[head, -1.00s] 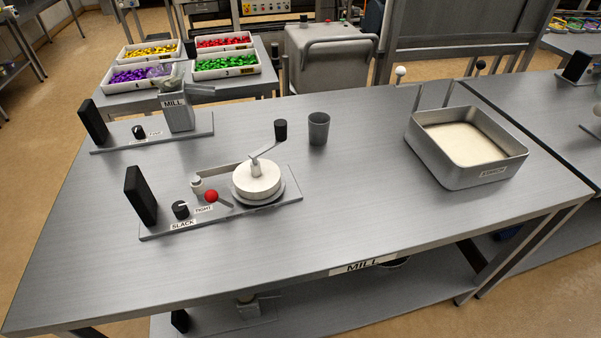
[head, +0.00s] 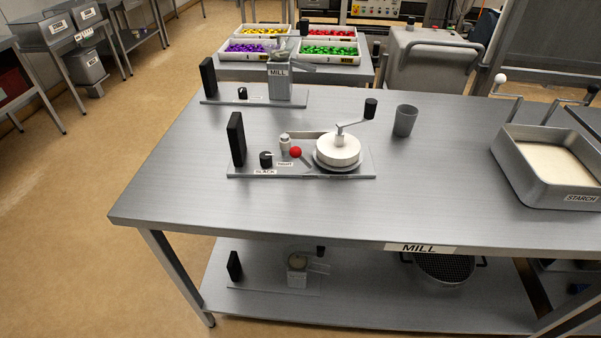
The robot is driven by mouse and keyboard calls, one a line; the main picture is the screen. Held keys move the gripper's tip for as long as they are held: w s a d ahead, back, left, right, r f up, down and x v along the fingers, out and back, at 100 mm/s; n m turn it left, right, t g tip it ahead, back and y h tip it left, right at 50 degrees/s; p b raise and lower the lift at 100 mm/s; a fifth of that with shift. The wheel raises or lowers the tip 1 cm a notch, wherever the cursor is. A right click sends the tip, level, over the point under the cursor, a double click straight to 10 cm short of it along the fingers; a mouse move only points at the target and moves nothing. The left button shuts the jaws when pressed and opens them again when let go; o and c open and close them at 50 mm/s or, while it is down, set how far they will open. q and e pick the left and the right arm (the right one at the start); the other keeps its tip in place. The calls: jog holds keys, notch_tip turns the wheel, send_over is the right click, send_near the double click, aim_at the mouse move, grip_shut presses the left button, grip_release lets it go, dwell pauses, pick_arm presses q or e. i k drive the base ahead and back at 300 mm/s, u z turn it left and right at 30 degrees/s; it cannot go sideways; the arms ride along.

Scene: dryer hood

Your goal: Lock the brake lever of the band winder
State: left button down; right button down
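The band winder stands on the metal table. Its flat base plate (head: 240,171) carries a black upright block (head: 237,139) at the left, a black knob (head: 266,159) by a SLACK label, and a white round drum (head: 338,149) with a crank ending in a black handle (head: 371,108). A red ball (head: 296,152), apparently the brake lever's knob, sits between the black knob and the drum. The lever's shaft is too small to make out clearly. Neither of my grippers is in view.
A grey cup (head: 405,120) stands right of the winder. A mill (head: 280,82) on its own base stands behind. A starch tray (head: 548,197) is at the right edge. The table (head: 190,193) is clear in front of the winder.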

aim_at(295, 152)
jog(key=k, duration=0.15)
jog(key=z, duration=2.1)
jog(key=i, duration=1.25)
jog(key=u, duration=2.2)
